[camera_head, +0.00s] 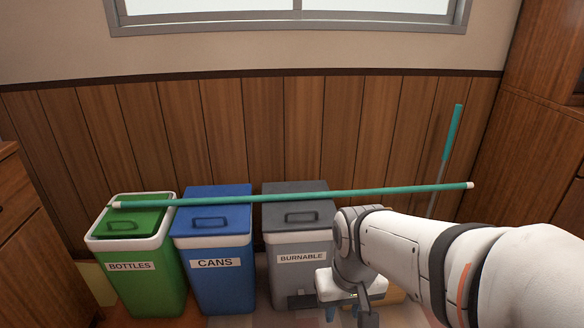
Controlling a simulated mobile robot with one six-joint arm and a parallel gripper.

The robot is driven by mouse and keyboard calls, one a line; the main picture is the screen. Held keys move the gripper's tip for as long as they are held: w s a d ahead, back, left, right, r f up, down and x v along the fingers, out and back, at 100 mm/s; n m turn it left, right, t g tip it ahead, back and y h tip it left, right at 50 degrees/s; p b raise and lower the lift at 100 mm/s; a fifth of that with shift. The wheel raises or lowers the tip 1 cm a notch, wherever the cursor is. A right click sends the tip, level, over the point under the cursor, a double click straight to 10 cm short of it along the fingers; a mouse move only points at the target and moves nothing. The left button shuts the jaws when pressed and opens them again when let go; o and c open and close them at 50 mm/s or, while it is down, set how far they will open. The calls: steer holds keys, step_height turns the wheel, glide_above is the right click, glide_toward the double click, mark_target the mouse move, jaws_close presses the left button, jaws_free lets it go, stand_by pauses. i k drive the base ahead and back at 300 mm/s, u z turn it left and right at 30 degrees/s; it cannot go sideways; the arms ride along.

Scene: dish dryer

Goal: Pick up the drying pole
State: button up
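The drying pole (390,190) is a long, thin teal pole with pale end caps. It runs nearly level across the picture, over the lids of the bins, from the green bin at left to past the grey bin at right. Whether it touches every lid, and what supports its right end, I cannot tell. My gripper (345,312) is low in the picture, in front of the grey bin, below and apart from the pole. It points down, its tips are near or past the bottom edge, and its opening is not clear.
A green bottles bin (160,280), a blue cans bin (218,285) and a grey burnable bin (300,240) stand in a row. A teal-handled stick (452,132) leans on the wood-panelled wall behind. Brown cabinets (25,235) flank both sides. My arm covers the lower right.

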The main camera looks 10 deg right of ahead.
mark_target(133, 204)
steer(key=i, duration=1)
steer(key=z, duration=0.05)
